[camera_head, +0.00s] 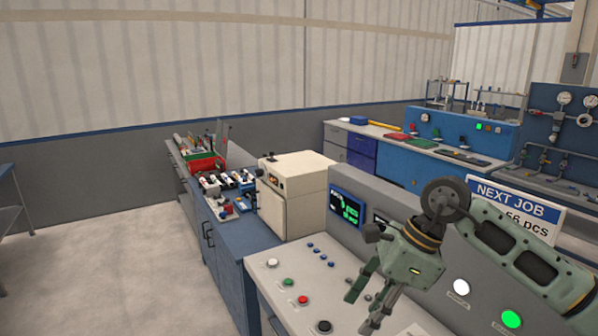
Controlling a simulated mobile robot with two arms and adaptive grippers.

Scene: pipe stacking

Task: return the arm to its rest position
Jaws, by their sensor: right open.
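My right gripper (371,305) is at the lower right of the head view, with its arm coming in from the right. Its fingers are apart and point down and left. They hang over the right part of a light control panel (285,268) with coloured buttons. I see nothing between the fingers. My left gripper is not in view. No pipe is clearly visible near the gripper.
A cream machine (299,195) and a dark display (347,209) stand behind the panel. A blue cabinet (226,248) with small parts on top is to the left. A job sign (515,207) is behind my arm. Open floor (110,265) lies at left.

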